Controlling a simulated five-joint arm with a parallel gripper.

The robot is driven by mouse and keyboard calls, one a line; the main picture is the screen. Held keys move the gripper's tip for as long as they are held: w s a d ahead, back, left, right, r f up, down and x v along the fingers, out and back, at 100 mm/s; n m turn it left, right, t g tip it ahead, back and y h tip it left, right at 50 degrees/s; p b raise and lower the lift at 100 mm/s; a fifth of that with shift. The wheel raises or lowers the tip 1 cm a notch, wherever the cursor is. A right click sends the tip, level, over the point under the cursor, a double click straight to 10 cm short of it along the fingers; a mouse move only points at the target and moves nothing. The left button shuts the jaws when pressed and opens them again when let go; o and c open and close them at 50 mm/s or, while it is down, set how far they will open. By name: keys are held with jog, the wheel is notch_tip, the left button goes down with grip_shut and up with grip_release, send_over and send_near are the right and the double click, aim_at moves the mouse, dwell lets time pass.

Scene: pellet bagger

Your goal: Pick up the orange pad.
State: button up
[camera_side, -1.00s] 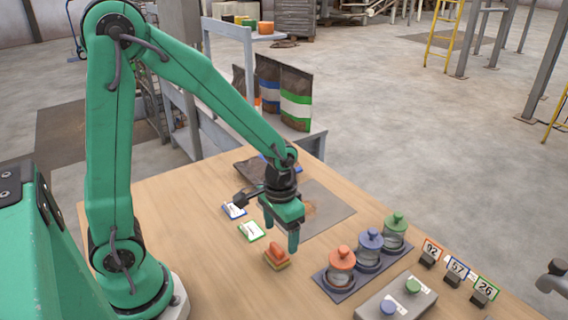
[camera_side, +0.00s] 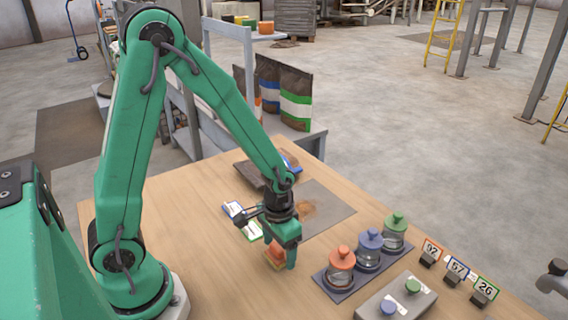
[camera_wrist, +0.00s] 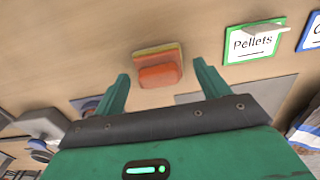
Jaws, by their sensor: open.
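The orange pad (camera_side: 274,259) is a small block with an orange top over a yellowish layer, lying on the wooden table. In the side view my gripper (camera_side: 281,252) is low over it, partly hiding it. In the wrist view the pad (camera_wrist: 158,68) shows between and slightly beyond the two green fingers of my gripper (camera_wrist: 161,80). The fingers are apart, with clear gaps on both sides of the pad, and hold nothing.
A green-bordered "Pellets" card (camera_wrist: 254,42) and a blue-bordered card (camera_side: 233,209) lie nearby. Jars with orange, blue and green lids stand on a dark tray (camera_side: 338,289) to the right. A grey button box (camera_side: 398,300) is in front. Bare table lies left of the pad.

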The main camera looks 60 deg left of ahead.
dwell(0.3)
jog(key=c, duration=1)
jog(key=shift+c, duration=0.8)
jog(key=shift+r, duration=0.15)
jog(key=shift+r, duration=1.95)
jog(key=s+d+r, duration=0.7)
jog(key=d, duration=0.2)
jog(key=shift+d, duration=0.2)
